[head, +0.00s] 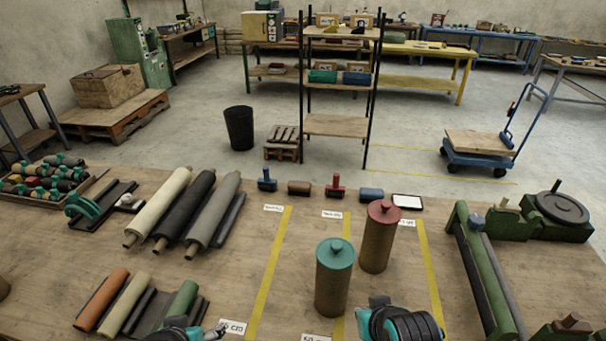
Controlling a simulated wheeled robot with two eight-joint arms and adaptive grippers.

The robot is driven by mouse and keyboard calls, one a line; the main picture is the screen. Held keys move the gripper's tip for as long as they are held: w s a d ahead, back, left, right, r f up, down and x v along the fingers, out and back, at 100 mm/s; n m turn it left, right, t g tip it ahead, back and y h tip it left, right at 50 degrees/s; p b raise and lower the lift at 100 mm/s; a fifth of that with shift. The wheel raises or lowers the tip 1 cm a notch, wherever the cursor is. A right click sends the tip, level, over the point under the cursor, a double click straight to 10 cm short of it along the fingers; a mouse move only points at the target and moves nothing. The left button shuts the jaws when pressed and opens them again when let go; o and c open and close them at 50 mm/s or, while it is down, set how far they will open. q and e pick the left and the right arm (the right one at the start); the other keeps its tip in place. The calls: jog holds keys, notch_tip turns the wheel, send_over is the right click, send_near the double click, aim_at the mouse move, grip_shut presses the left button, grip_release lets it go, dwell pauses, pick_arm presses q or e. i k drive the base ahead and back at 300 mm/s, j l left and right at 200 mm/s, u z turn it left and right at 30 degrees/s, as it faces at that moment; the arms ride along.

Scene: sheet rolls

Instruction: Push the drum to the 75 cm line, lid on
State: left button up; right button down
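Two brown drums stand upright on the wooden table, each with a knobbed lid on. One has a teal lid (335,253) and its body (331,290) overlaps the middle yellow line (347,237). The other has a red lid (383,211) and its body (376,250) stands farther back, between the middle line and the right yellow line (430,270). No label reading 75 is legible. My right gripper (400,322) is at the front edge, right of the teal-lidded drum and apart from it. My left gripper (188,330) is at the bottom left, partly cut off. Both gripper openings are unclear.
A left yellow line (270,270) has a CM label (232,327) at its front. Sheet rolls (180,210) lie at left. Small rollers and stamps (335,187) line the back edge. A green roller machine (485,270) stands at right. The table between the left and middle lines is mostly clear.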

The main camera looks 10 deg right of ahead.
aim_at(331, 287)
jog(key=k, duration=0.25)
jog(key=k+u, duration=0.15)
jog(key=u, duration=0.25)
jog(key=k+u, duration=0.1)
jog(key=u, duration=0.3)
jog(key=k+j+u, duration=0.1)
jog(key=u, duration=0.3)
jog(key=k+l+u, duration=0.1)
jog(key=l, duration=0.25)
jog(key=k+l+u, duration=0.1)
jog(key=l, duration=0.25)
jog(key=k+l, duration=0.1)
jog(key=l, duration=0.2)
jog(key=k+l+u, duration=0.15)
jog(key=l, duration=0.2)
